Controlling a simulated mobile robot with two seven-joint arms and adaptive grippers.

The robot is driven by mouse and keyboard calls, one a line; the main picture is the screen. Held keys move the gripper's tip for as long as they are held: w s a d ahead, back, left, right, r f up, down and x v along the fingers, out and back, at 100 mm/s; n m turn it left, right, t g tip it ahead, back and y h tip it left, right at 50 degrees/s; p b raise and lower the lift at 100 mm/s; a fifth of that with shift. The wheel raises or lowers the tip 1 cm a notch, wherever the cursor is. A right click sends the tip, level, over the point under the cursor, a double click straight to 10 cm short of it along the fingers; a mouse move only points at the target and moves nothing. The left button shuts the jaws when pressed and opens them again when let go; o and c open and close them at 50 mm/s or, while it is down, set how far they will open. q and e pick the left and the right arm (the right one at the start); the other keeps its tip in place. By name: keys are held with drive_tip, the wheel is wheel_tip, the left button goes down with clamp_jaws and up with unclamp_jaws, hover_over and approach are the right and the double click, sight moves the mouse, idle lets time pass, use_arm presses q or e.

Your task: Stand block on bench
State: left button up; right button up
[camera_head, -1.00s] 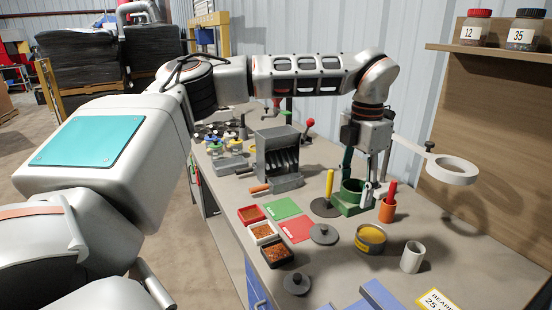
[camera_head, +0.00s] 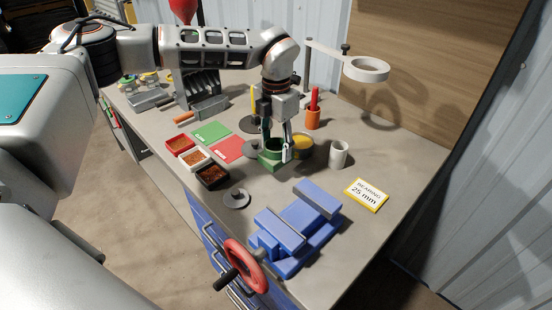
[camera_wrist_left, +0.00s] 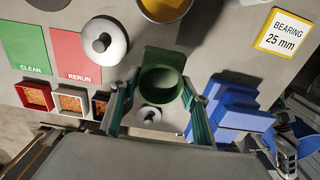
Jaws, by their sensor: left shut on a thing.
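The green block (camera_head: 270,158) has a round cup-like opening in it. My left gripper (camera_head: 276,150) points down and is shut on it. In the left wrist view the block (camera_wrist_left: 160,84) shows between the two fingers (camera_wrist_left: 156,112). It appears raised above the grey bench (camera_head: 372,150). A small grey lid (camera_wrist_left: 150,115) shows just below the block in that view. The block's underside is hidden, so I cannot tell its exact height.
A blue vise (camera_head: 296,229) is at the front right. Small trays (camera_head: 212,176) and green and red mats (camera_head: 228,149) lie left. Bare bench shows between cup and bearing sign (camera_head: 366,194).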

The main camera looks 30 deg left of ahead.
sight(276, 159)
use_arm(q)
drive_tip(key=shift+f, duration=2.3)
drive_tip(key=shift+f, duration=0.1)
drive_tip(key=o, duration=1.6)
drive_tip(key=shift+f, duration=0.1)
wheel_tip(276, 159, up, 12)
drive_tip(key=shift+r, duration=0.15)
